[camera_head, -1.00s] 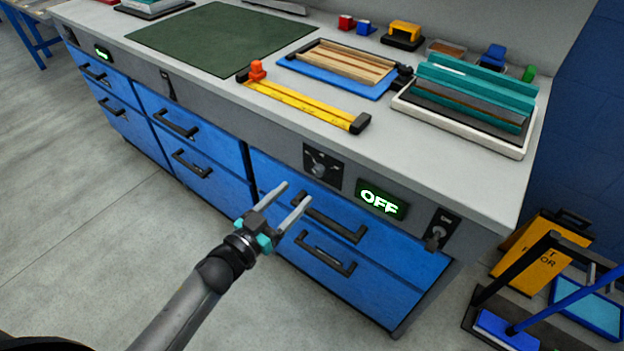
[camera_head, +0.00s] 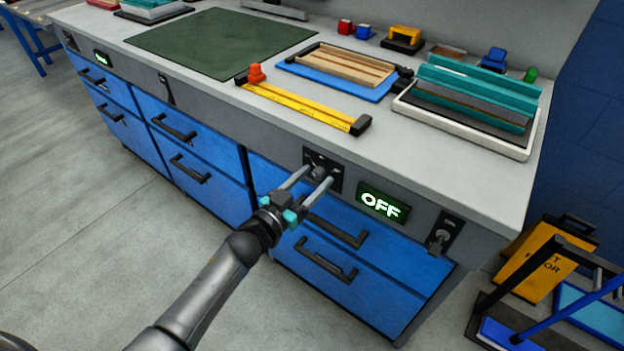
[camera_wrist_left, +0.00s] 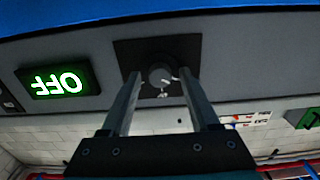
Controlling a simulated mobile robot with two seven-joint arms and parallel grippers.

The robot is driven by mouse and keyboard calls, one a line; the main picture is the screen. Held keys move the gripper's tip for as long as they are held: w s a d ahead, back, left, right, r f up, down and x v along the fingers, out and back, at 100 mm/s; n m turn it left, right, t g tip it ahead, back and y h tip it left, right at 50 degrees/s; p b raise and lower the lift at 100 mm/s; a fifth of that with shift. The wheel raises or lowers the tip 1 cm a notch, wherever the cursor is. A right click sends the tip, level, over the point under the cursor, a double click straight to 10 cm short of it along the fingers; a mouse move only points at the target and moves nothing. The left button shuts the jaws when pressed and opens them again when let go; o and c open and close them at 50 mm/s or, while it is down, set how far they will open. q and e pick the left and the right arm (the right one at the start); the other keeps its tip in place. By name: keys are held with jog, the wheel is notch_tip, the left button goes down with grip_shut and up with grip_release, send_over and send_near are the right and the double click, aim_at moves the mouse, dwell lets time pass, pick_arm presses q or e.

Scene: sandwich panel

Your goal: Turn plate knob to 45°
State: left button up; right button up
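The plate knob (camera_head: 319,171) is a grey dial on a dark square panel (camera_head: 336,179) in the workbench's front strip. In the left wrist view the knob (camera_wrist_left: 161,76) shows between the two fingers. My left gripper (camera_head: 318,175) is open, its fingertips close to the panel on either side of the knob. There is a visible gap between each finger and the knob, and I cannot tell whether the tips touch the panel. The lit green display (camera_head: 381,201) right of the knob reads OFF. My right gripper is not in view.
A switch (camera_head: 441,234) sits right of the display. Blue drawers with black handles (camera_head: 327,266) lie below the strip. On the benchtop are a yellow ruler bar (camera_head: 305,105), a blue tray (camera_head: 345,81) and a teal press (camera_head: 474,90). A yellow floor sign (camera_head: 540,262) stands at right.

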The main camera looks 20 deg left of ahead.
pick_arm(q)
grip_shut()
